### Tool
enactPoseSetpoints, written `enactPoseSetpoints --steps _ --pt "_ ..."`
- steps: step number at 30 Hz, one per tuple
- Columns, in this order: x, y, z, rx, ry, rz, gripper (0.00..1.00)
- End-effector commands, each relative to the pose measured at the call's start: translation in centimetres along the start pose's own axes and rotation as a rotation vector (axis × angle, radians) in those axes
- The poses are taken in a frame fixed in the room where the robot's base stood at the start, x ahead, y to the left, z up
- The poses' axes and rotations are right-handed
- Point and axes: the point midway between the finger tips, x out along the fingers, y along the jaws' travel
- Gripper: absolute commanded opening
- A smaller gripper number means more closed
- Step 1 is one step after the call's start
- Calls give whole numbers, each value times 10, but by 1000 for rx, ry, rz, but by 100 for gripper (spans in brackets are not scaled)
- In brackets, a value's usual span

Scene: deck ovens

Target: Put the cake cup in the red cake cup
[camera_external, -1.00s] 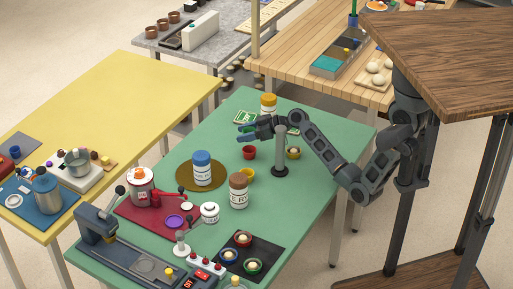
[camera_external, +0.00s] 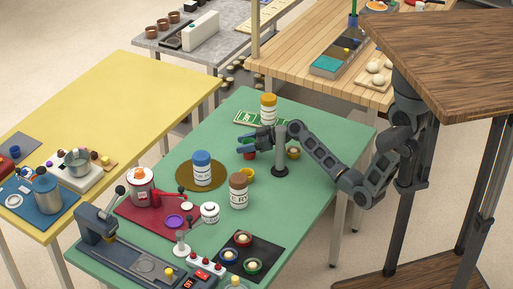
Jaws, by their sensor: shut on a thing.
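The red cake cup (camera_external: 251,156) stands on the green table (camera_external: 321,153), partly hidden by my gripper (camera_external: 244,149). My gripper reaches in from the right, low over the table, with its blue-tipped fingers at the cup. It is shut on the red cake cup; the exact contact is small and partly hidden. A yellow cup (camera_external: 247,175) stands just in front of it. Another yellowish cup (camera_external: 293,153) stands to the right, beyond the grey post. More cups, red-rimmed (camera_external: 243,239), blue (camera_external: 229,256) and green (camera_external: 253,266), hold pale contents on a dark mat.
A grey post (camera_external: 280,152) stands close to my forearm. An orange-capped jar (camera_external: 268,109) and a green card (camera_external: 246,118) are behind the gripper. Blue-capped (camera_external: 202,170) and brown-capped (camera_external: 238,192) jars stand in front. The table's right side is clear.

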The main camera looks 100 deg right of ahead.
Motion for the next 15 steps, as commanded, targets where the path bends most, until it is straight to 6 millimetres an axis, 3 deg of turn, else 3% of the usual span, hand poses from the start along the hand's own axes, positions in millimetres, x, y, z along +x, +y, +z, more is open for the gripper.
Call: enactPoseSetpoints --steps 8,9,15 --pt "2 0 5 0 -1 -1 27" --pt "2 0 5 0 -1 -1 57" --pt "2 0 6 0 -2 -1 76"
